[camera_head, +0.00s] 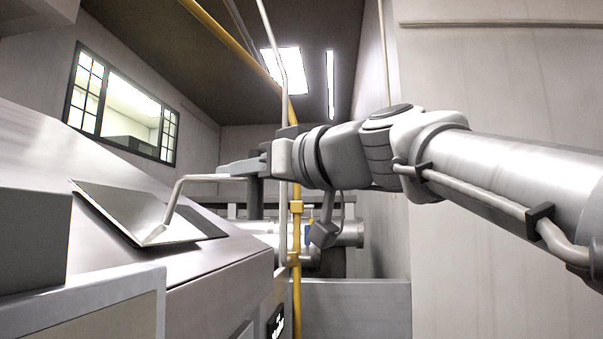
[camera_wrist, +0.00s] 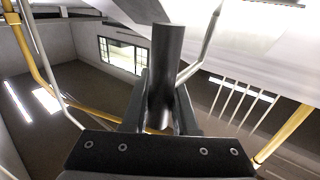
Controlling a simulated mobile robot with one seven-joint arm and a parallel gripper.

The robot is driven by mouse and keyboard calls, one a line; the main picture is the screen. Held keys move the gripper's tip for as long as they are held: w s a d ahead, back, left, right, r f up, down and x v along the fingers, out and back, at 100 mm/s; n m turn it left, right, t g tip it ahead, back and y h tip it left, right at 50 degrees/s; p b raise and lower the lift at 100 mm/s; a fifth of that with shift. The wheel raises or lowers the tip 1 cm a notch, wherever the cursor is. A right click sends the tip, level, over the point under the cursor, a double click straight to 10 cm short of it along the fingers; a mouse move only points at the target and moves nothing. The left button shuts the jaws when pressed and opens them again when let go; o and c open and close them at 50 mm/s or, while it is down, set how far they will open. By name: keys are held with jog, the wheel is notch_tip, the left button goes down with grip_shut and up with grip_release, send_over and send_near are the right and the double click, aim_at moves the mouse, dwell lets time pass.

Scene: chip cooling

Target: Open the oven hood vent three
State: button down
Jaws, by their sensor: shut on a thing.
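The vent (camera_head: 125,208) is a metal flap on the sloping hood (camera_head: 45,140) at the left of the head view. The flap stands tilted to the hood face, with a dark gap at its right edge. A bent metal rod, the vent handle (camera_head: 178,190), rises from the flap and runs right to my gripper (camera_head: 243,168). In the wrist view, my gripper (camera_wrist: 162,95) is shut on the dark cylindrical grip (camera_wrist: 167,55) of the handle, with one finger on each side. The metal rod (camera_wrist: 207,45) runs up beside the grip. Which number the vent has cannot be read.
A yellow pipe (camera_head: 296,235) and a thin pale pole (camera_head: 283,110) stand close to my gripper. A grey box (camera_head: 30,240) sits at the lower left. A plain wall (camera_head: 500,80) is at the right. A window (camera_head: 120,105) is behind.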

jog(key=shift+w, duration=0.1)
dwell(0.5)
jog(key=w+d, duration=0.1)
jog(key=w, duration=1.2)
jog(key=shift+w+r, duration=0.1)
jog(key=c, duration=0.7)
grip_release()
jog(key=shift+d, duration=0.1)
jog(key=b+v, duration=0.5)
jog(key=v, duration=1.2)
jog(key=shift+s+d+b, duration=0.1)
jog(key=shift+s+b, duration=0.15)
jog(key=shift+b, duration=0.15)
